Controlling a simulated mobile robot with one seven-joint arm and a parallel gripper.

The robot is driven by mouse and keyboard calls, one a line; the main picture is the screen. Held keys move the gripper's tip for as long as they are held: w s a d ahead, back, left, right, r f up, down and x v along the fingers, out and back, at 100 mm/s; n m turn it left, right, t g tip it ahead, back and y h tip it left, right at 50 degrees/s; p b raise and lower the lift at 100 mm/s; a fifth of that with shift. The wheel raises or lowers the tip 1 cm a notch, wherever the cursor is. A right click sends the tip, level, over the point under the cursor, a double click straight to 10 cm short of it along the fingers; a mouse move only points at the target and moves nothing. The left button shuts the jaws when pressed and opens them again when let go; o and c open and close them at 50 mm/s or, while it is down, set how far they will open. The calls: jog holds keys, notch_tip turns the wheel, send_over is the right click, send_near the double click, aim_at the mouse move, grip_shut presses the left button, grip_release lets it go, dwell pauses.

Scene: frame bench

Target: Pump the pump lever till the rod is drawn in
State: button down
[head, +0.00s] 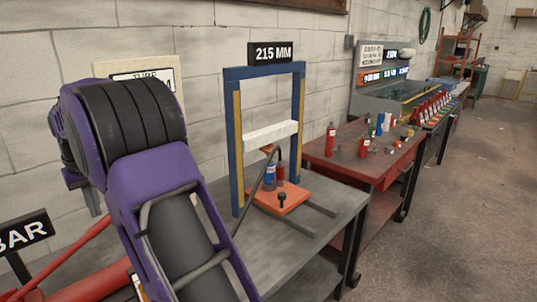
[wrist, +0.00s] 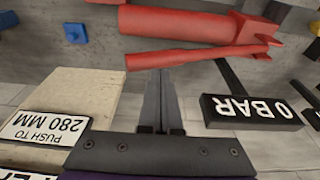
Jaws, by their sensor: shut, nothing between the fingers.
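A thin red bar, which looks like the pump lever (wrist: 185,58), runs across the wrist view beside a thicker red cylinder (wrist: 185,24). In the head view, the thin red bar (head: 75,245) slants up to the right at lower left, above a thicker red body (head: 95,284). My gripper (wrist: 161,74) is shut and empty. In the wrist view its fingertips appear close to the bar's edge; I cannot tell whether they touch. I cannot make out the rod for certain.
A "0 BAR" sign (wrist: 252,111) stands right of my fingers. A blue frame (head: 236,150) with a white crossbar (head: 270,136) stands on the grey bench, under a "215 MM" sign (head: 273,52). A red bench (head: 340,172) stands beyond.

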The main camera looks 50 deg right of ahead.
notch_tip(320, 180, down, 11)
jog(key=shift+r+b, duration=0.15)
jog(key=shift+b, duration=0.25)
notch_tip(320, 180, up, 8)
jog(key=p, duration=0.6)
jog(key=shift+r, duration=0.2)
jog(key=shift+f, duration=0.2)
dwell(0.5)
notch_tip(320, 180, down, 8)
jog(key=b, duration=0.4)
jog(key=shift+b, duration=0.4)
notch_tip(320, 180, up, 8)
jog(key=p, duration=0.6)
jog(key=shift+r, duration=0.2)
jog(key=shift+d+f, duration=0.1)
